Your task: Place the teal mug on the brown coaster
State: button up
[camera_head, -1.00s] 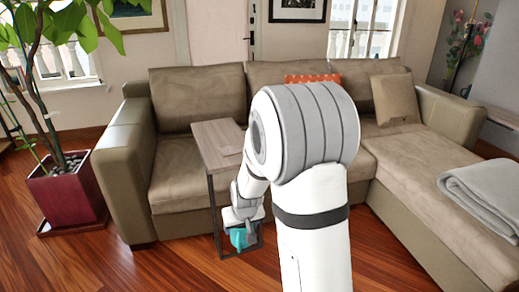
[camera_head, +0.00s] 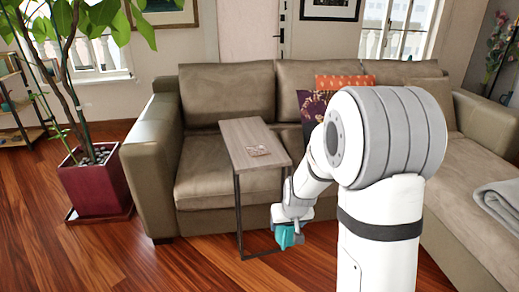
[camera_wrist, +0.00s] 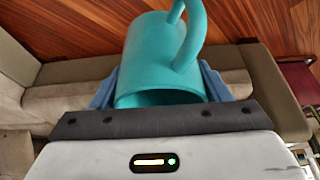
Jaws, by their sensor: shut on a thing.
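The teal mug (camera_head: 287,238) is held in my gripper (camera_head: 290,231), low in front of the side table's right front side. In the wrist view the mug (camera_wrist: 155,60) lies between the two blue fingers of my gripper (camera_wrist: 158,88), which are shut on it. Its handle is at the upper right and its opening faces the wrist. A small, flat brownish piece, which looks like the brown coaster (camera_head: 258,151), lies on the wooden side table (camera_head: 240,132). The mug is apart from it and below the tabletop's height. My arm hides part of the sofa.
A brown sofa (camera_head: 205,95) stands behind and around the side table, with cushions (camera_head: 345,80) on it. A potted plant in a red pot (camera_head: 95,187) stands at the left. A grey blanket (camera_head: 500,200) lies at the right. The wooden floor (camera_head: 180,262) at front left is clear.

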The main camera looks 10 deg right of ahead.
aim_at(257, 151)
jog(key=i, duration=1.95)
jog(key=u, duration=0.05)
